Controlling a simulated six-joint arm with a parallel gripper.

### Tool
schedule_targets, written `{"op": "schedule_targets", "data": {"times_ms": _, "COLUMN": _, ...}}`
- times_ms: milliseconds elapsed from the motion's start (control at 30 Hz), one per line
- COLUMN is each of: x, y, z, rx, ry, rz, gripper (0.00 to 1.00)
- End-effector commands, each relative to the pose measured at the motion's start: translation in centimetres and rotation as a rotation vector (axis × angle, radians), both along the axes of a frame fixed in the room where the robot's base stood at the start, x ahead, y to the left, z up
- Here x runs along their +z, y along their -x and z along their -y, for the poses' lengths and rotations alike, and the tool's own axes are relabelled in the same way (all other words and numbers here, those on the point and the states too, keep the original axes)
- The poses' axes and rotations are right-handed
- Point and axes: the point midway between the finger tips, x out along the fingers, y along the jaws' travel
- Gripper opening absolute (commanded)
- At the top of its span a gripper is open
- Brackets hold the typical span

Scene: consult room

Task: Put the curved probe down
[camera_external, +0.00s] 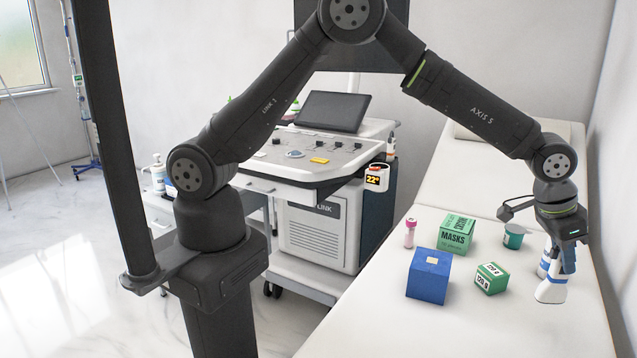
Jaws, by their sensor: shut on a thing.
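My gripper (558,262) is at the right side of the white exam bed (468,335), pointing down. It is shut on the curved probe (551,290), a white piece with a wide lower end and some blue near the jaws. The probe's lower end is close to the bed surface; I cannot tell whether it touches. The jaws hide part of the probe's upper body.
On the bed, left of my gripper, are a small green-and-white box (491,279), a blue box (428,277), a green masks box (456,234), a pink-capped bottle (410,233) and a teal cup (513,237). An ultrasound cart (318,236) stands left of the bed. The bed's front is clear.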

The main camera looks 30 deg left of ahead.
Motion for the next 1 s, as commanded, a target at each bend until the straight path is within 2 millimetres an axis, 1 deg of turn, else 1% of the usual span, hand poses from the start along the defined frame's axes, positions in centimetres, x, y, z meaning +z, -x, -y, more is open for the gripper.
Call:
{"op": "schedule_targets", "data": {"times_ms": 33, "x": -0.9, "y": -1.4, "z": 0.1, "rx": 0.006, "ry": 0.0, "rz": -0.002, "gripper": 0.04}}
{"op": "schedule_targets", "data": {"times_ms": 200, "x": -3.1, "y": -5.2, "z": 0.6, "rx": 0.004, "ry": -0.001, "rz": -0.001, "gripper": 0.04}}
{"op": "schedule_targets", "data": {"times_ms": 300, "x": -4.0, "y": -6.7, "z": 0.8, "rx": 0.002, "ry": 0.0, "rz": 0.0, "gripper": 0.04}}
{"op": "schedule_targets", "data": {"times_ms": 400, "x": -4.5, "y": -7.6, "z": 0.9, "rx": 0.002, "ry": 0.0, "rz": -0.001, "gripper": 0.04}}
{"op": "schedule_targets", "data": {"times_ms": 567, "x": -5.4, "y": -7.9, "z": 0.9, "rx": 0.0, "ry": -0.001, "rz": 0.0, "gripper": 0.04}}
{"op": "schedule_targets", "data": {"times_ms": 733, "x": -7.8, "y": -7.9, "z": 0.9, "rx": 0.0, "ry": -0.003, "rz": -0.001, "gripper": 0.04}}
{"op": "schedule_targets", "data": {"times_ms": 800, "x": -8.5, "y": -7.9, "z": 0.9, "rx": 0.0, "ry": 0.0, "rz": 0.0, "gripper": 0.04}}
{"op": "schedule_targets", "data": {"times_ms": 1000, "x": -8.7, "y": -7.9, "z": 1.0, "rx": 0.0, "ry": 0.001, "rz": 0.0, "gripper": 0.04}}
